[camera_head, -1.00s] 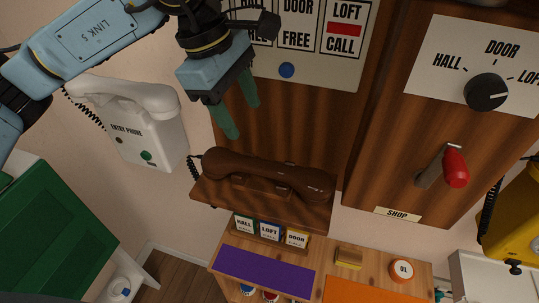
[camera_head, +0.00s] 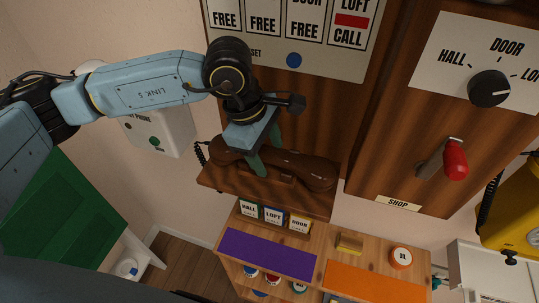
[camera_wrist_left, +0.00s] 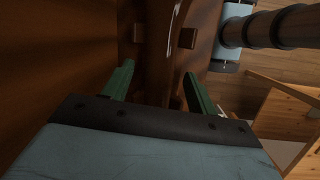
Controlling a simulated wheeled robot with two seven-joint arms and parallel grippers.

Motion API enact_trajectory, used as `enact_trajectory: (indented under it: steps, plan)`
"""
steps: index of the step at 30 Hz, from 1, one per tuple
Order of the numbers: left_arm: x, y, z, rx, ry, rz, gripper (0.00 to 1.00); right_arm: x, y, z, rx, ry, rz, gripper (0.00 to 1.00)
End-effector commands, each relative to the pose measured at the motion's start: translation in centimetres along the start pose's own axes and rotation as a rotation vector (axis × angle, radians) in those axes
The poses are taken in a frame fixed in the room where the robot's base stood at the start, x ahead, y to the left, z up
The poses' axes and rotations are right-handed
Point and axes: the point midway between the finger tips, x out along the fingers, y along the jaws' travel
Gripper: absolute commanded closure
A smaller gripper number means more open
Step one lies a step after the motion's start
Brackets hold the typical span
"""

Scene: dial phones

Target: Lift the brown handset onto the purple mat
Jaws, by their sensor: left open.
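The brown handset (camera_head: 310,170) lies across its wooden shelf cradle (camera_head: 225,178) on the wall panel, with its left part partly behind my arm. My left gripper (camera_head: 265,155) is open over the handset's grip, its green fingers pointing down. In the left wrist view the open fingers (camera_wrist_left: 157,85) stand on either side of the handset (camera_wrist_left: 160,55), which runs away between them; contact cannot be told. The purple mat (camera_head: 268,254) lies bare on the wooden shelf below. My right gripper is not in view.
Several small labelled cards (camera_head: 273,215) stand between cradle and mat. An orange mat (camera_head: 370,284), a wooden block (camera_head: 349,243) and an orange-and-white round tin (camera_head: 401,257) are right of it. A red-handled lever (camera_head: 454,160) juts from the right panel. A white entry phone (camera_head: 160,128) hangs left.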

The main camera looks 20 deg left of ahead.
Motion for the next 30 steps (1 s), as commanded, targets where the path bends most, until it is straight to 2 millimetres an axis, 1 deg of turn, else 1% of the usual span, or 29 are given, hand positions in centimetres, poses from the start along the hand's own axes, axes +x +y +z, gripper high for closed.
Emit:
enact_trajectory:
  steps: [6,7,18,20,30]
  plan:
    - [0.16,0.02,-0.01,0.000,0.000,0.001,0.42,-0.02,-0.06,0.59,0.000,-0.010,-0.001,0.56]
    - [0.16,0.02,-0.01,0.000,0.000,0.001,0.43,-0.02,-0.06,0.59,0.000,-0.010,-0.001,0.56]
    - [0.14,0.01,-0.02,0.000,0.000,0.001,0.92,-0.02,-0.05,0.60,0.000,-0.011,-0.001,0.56]
    - [0.14,0.01,-0.03,0.000,0.001,0.001,0.99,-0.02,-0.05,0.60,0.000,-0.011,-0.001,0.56]
    - [-0.01,0.04,0.05,0.001,0.000,0.001,0.99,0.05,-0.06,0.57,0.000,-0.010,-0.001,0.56]
